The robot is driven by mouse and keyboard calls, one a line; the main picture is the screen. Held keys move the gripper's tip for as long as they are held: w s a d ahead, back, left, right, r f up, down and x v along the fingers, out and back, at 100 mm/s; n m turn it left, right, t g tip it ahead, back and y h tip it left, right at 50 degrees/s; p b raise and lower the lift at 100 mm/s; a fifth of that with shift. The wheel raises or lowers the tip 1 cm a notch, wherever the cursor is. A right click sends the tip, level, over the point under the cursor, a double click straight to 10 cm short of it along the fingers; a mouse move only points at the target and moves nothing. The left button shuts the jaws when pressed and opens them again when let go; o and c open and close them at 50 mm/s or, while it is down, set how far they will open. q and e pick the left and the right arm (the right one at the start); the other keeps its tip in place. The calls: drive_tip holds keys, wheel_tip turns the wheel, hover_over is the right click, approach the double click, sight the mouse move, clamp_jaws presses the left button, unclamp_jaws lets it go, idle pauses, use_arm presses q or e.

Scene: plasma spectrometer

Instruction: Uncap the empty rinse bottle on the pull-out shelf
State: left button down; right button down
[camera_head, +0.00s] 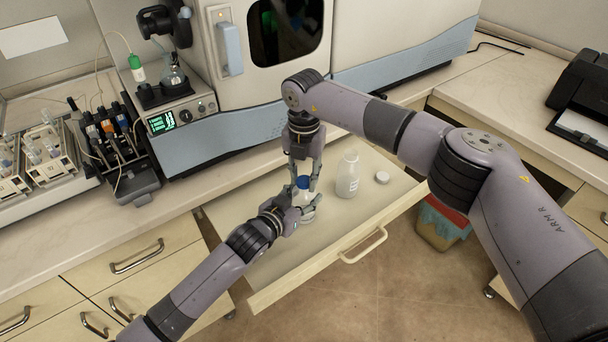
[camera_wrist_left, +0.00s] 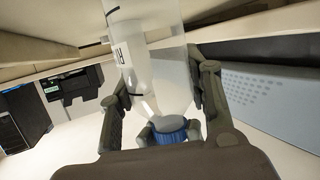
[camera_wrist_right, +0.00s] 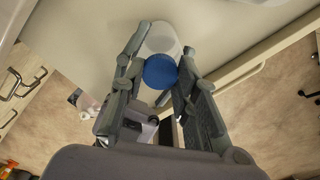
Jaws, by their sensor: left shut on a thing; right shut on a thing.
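A translucent bottle with a blue cap (camera_head: 303,182) stands upright at the pull-out shelf (camera_head: 262,262). The cap also shows in the right wrist view (camera_wrist_right: 160,71), seated on the bottle's neck. My left gripper (camera_head: 306,210) is shut around the bottle's body from the side; the labelled bottle (camera_wrist_left: 158,75) fills the left wrist view, its cap at the bottom. My right gripper (camera_head: 303,186) points down from above, its fingers on either side of the blue cap and shut on it. The fingers partly hide the bottle in the head view.
A second white bottle (camera_head: 347,175) stands on the shelf to the right, with a round white lid (camera_head: 382,177) lying beside it. The spectrometer (camera_head: 215,130) stands behind on the counter. A bin (camera_head: 440,224) is below right. The shelf's front left is clear.

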drive_tip(key=n, duration=0.3)
drive_tip(key=shift+n, duration=0.4)
drive_tip(key=n, duration=0.3)
drive_tip(key=shift+n, duration=0.4)
drive_tip(key=n, duration=0.3)
drive_tip(key=shift+n, duration=0.4)
drive_tip(key=n, duration=0.3)
drive_tip(key=shift+n, duration=0.3)
drive_tip(key=n, duration=0.3)
drive_tip(key=shift+r+n, duration=0.1)
drive_tip(key=shift+n, duration=0.2)
drive_tip(key=n, duration=0.3)
drive_tip(key=shift+n, duration=0.4)
drive_tip(key=n, duration=0.3)
drive_tip(key=shift+n, duration=0.3)
drive_tip(key=n, duration=0.5)
